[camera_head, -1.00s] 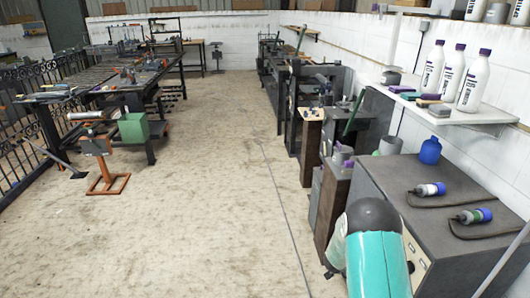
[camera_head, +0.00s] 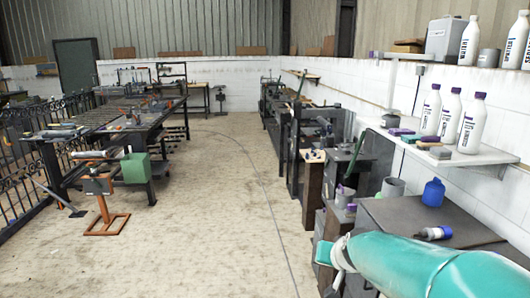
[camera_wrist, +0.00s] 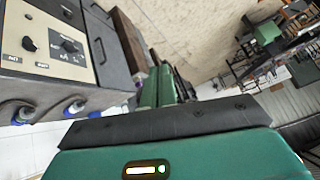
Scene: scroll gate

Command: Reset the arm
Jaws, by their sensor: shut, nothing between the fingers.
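My teal arm (camera_head: 420,262) stretches across the lower right of the head view, in front of the grey cabinet. In the wrist view, my green hand housing with a black front edge fills the bottom. My gripper (camera_wrist: 159,78) shows just beyond that edge as two green fingers close together, shut and empty. The grey control panel with black knobs (camera_wrist: 68,46) is at the upper left of the wrist view, apart from the fingers.
A shelf (camera_head: 455,150) with white bottles (camera_head: 472,124) stands on the right wall above the cabinet top (camera_head: 405,212). A blue bottle (camera_head: 433,192) and a corded device (camera_head: 433,233) lie close to my arm. Workbenches (camera_head: 120,120) line the left. The middle floor (camera_head: 215,200) is clear.

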